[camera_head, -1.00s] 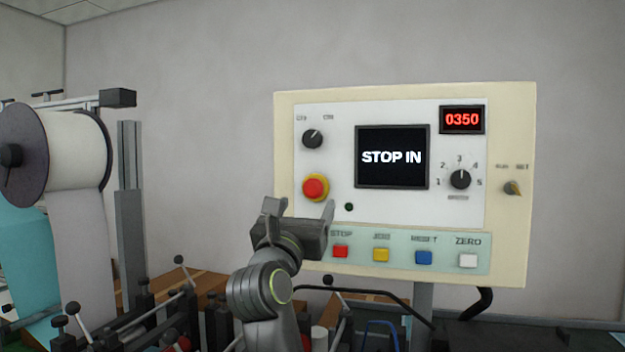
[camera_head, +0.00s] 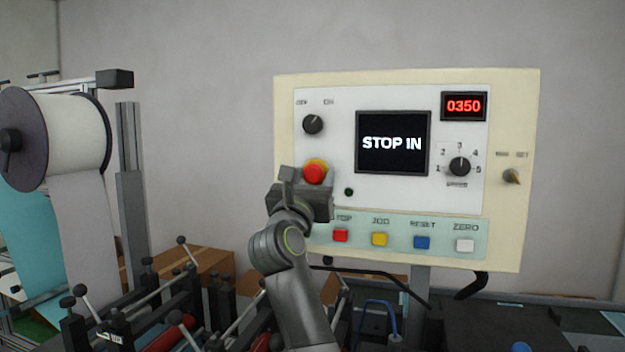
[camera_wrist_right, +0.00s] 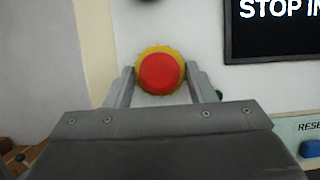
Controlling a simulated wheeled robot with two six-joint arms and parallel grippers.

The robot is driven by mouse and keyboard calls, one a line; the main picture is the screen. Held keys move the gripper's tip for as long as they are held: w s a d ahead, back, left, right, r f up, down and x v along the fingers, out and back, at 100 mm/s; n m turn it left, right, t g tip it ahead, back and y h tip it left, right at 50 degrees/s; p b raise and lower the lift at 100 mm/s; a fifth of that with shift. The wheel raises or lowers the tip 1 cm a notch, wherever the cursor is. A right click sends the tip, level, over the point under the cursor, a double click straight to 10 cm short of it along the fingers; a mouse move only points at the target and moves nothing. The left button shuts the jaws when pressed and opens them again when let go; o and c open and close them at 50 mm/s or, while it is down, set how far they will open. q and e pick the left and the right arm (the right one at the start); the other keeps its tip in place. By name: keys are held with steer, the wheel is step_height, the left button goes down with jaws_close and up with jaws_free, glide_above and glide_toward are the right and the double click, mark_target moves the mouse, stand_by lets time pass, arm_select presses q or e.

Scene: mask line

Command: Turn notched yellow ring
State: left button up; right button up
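The notched yellow ring (camera_head: 318,161) surrounds a red button on the left of the control panel's white face. In the wrist view the ring (camera_wrist_right: 160,49) shows its scalloped edge around the red button (camera_wrist_right: 158,73). My right gripper (camera_head: 308,178) is right in front of it, and its body hides the ring's lower part in the head view. In the wrist view its two fingers (camera_wrist_right: 160,77) stand apart, one at each side of the ring, very close to its edge. I cannot tell whether they touch it. My left gripper is not in view.
The control panel (camera_head: 530,200) has a screen (camera_head: 393,142) reading "STOP IN", a red 0350 display (camera_head: 464,106), a black knob (camera_head: 313,124) above the ring and a row of coloured buttons below. A large roll (camera_head: 75,135) and machine parts stand at the left.

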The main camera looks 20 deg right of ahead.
steer(key=shift+c, duration=0.7)
steer(key=shift+m, duration=0.3)
steer(key=shift+a+m+g+h+b, duration=0.1)
steer(key=shift+m+g+h+b, duration=0.5)
steer(key=shift+m, duration=0.6)
steer(key=shift+w+m+g+h+b, duration=0.1)
steer(key=shift+m+g+h+b, duration=0.25)
steer(key=shift+m, duration=0.85)
steer(key=m+g+h, duration=0.1)
steer(key=m, duration=0.2)
steer(key=shift+a+g, duration=0.1)
steer(key=shift+g, duration=0.15)
steer(key=shift+w+r+m+g+h, duration=0.15)
steer(key=shift+m+g, duration=0.25)
steer(key=shift+m, duration=0.6)
steer(key=shift+s+m+g+h, duration=0.15)
steer(key=shift+m+g, duration=0.25)
steer(key=shift+m, duration=0.6)
steer(key=shift+w+a, duration=0.1)
